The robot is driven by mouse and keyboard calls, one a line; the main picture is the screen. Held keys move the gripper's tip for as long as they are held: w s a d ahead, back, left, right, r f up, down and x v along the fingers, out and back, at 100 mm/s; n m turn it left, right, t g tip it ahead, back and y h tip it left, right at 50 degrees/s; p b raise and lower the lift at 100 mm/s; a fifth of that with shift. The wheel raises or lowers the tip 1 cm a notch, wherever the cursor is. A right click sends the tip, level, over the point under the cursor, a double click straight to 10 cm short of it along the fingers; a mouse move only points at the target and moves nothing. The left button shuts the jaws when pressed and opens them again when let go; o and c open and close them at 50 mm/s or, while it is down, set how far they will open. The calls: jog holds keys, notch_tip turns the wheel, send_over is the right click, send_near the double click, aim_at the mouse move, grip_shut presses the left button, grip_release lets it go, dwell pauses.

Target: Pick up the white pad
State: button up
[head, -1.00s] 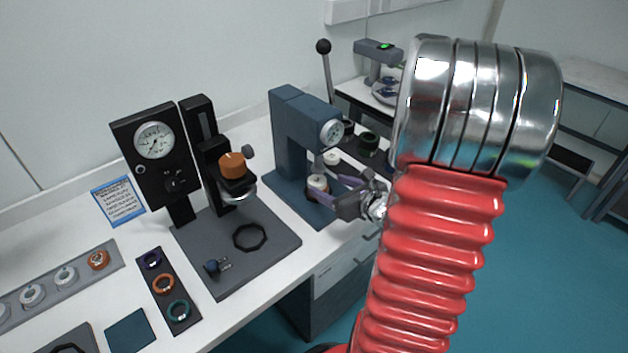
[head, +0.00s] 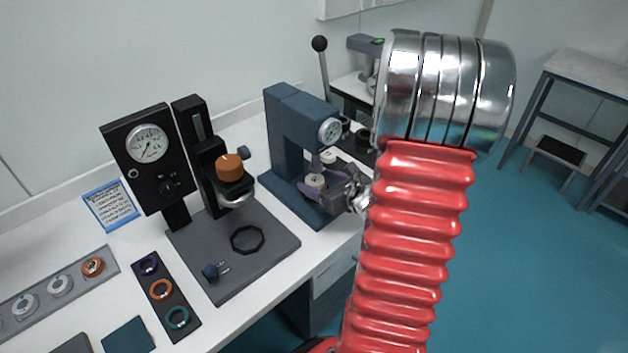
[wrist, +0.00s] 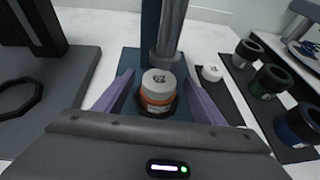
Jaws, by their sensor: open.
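A white round pad (wrist: 158,80) with a dark mark on top sits on an orange ring-shaped piece (wrist: 157,99) in a dark holder, under the ram of the blue-grey press. In the head view this white pad (head: 316,181) shows at the press base. My gripper (wrist: 160,84) is open, with one purple finger on each side of the white-topped stack. Whether the fingers touch it I cannot tell.
The press ram (wrist: 169,45) stands directly above and behind the stack. Dark jars (wrist: 270,82) stand on the strip at right. A gauge stand with an orange knob (head: 229,168) and its grey plate (head: 272,262) are to the left.

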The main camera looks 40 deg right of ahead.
jog(key=shift+c, duration=0.5)
jog(key=c, duration=1.1)
jog(key=shift+r, duration=0.1)
jog(key=shift+c, duration=0.2)
